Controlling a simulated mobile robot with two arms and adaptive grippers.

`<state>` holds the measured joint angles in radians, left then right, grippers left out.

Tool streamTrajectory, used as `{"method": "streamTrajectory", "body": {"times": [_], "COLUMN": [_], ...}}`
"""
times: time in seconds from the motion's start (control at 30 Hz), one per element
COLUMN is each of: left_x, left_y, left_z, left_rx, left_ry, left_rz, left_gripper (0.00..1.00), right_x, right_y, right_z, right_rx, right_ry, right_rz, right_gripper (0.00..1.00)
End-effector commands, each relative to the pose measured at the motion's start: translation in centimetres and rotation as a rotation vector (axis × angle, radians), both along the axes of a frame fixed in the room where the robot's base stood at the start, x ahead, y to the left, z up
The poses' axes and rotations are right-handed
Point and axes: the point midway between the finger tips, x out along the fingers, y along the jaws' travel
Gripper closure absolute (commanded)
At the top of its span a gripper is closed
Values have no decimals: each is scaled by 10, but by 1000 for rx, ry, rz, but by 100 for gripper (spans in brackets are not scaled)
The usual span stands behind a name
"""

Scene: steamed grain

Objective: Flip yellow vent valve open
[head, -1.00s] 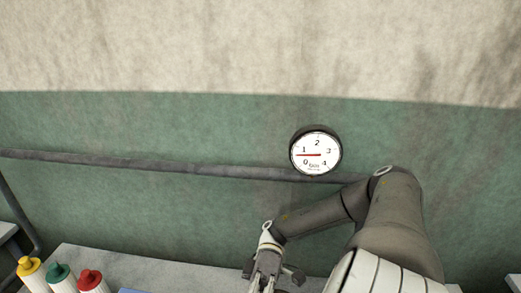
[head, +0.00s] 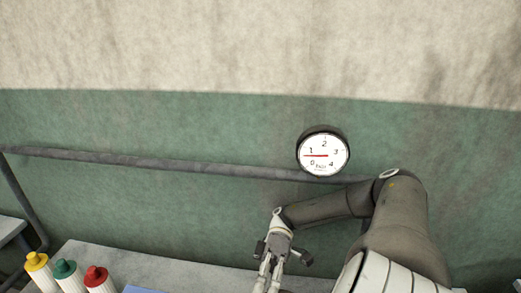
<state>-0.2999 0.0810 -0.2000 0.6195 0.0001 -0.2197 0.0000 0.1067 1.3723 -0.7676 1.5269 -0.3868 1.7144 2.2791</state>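No yellow vent valve shows in the head view. A round pressure gauge (head: 323,155) is on the green wall, with its red needle near 1. My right arm comes in from the right, and its gripper (head: 268,285) points down at the bottom edge, over the grey tabletop. Its fingertips are cut off by the frame, so I cannot tell whether it is open or shut. My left gripper is not in view.
White bottles with a yellow cap (head: 36,261), a green cap (head: 65,268) and a red cap (head: 95,276) stand at lower left. A grey pipe (head: 150,163) runs along the wall. A bare part of the grey tabletop (head: 150,264) lies between bottles and gripper.

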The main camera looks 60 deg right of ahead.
Motion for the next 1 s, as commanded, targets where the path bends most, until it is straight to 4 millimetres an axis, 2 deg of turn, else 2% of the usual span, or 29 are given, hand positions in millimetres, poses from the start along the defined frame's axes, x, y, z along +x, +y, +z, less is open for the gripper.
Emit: {"method": "streamTrajectory", "body": {"times": [0.1, 0.3, 1.0], "left_x": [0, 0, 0], "left_y": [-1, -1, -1], "left_z": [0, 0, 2], "left_rx": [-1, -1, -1], "left_ry": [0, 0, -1], "left_rz": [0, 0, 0], "left_gripper": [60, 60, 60], "right_x": [5, 8, 12], "right_y": [-13, -23, -20], "right_z": [0, 1, 3], "right_rx": [0, 0, 15], "right_ry": [-1, 0, -22], "right_rz": [-2, 0, -12], "right_gripper": [100, 100, 100]}}
